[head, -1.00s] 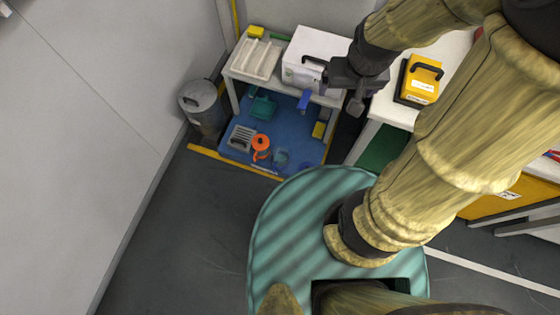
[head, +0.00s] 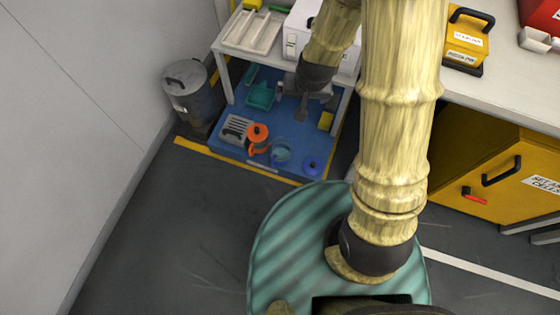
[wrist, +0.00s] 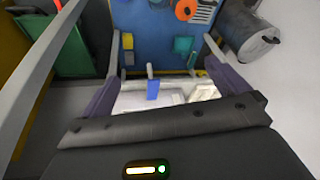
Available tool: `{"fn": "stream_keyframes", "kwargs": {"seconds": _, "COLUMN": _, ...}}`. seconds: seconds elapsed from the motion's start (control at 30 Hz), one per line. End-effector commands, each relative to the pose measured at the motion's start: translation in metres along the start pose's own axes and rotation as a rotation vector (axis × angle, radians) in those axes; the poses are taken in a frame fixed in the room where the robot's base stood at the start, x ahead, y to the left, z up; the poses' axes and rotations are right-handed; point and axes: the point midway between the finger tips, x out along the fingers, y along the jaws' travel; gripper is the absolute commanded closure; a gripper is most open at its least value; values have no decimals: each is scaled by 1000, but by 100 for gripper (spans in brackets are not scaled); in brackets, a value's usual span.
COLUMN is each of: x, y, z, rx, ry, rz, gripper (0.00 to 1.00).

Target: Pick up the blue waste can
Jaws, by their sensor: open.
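A small round blue can with a knobbed lid (head: 312,166) stands at the near right corner of the blue mat (head: 222,144) on the floor; it best fits the blue waste can. A paler blue item (head: 281,151) is just left of it, and an orange can (head: 258,137) is further left. My gripper (head: 302,104) shows dark against the white table's underside, partly hidden by my forearm, beyond the blue can in the picture. In the wrist view my open gripper (wrist: 162,48) has nothing between its fingers. The orange can (wrist: 186,9) shows at the top there; I cannot make out the blue can.
A grey lidded bin (head: 192,96) stands by the wall. A small white table (head: 235,47) with trays and a white case (head: 297,28) overhangs the mat. A yellow cabinet (head: 480,180) sits under the right-hand bench. The dark floor in front is clear.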

Motion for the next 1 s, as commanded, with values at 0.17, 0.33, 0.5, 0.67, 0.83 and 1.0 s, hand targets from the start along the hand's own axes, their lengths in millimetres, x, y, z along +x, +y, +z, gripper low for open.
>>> {"fn": "stream_keyframes", "kwargs": {"seconds": 0.17, "x": 85, "y": -8, "z": 20, "rx": 4, "ry": 10, "rz": 8, "gripper": 0}}
{"fn": "stream_keyframes", "kwargs": {"seconds": 0.33, "x": 151, "y": -15, "z": 35, "rx": 11, "ry": 25, "rz": 23, "gripper": 0}}
{"fn": "stream_keyframes", "kwargs": {"seconds": 0.5, "x": 217, "y": -20, "z": 54, "rx": 15, "ry": 38, "rz": 44, "gripper": 0}}
{"fn": "stream_keyframes", "kwargs": {"seconds": 0.67, "x": 278, "y": -24, "z": 73, "rx": 18, "ry": 50, "rz": 69, "gripper": 0}}
{"fn": "stream_keyframes", "kwargs": {"seconds": 0.83, "x": 321, "y": -27, "z": 87, "rx": 17, "ry": 62, "rz": 91, "gripper": 0}}
{"fn": "stream_keyframes", "kwargs": {"seconds": 1.0, "x": 330, "y": -27, "z": 90, "rx": 19, "ry": 66, "rz": 100, "gripper": 0}}
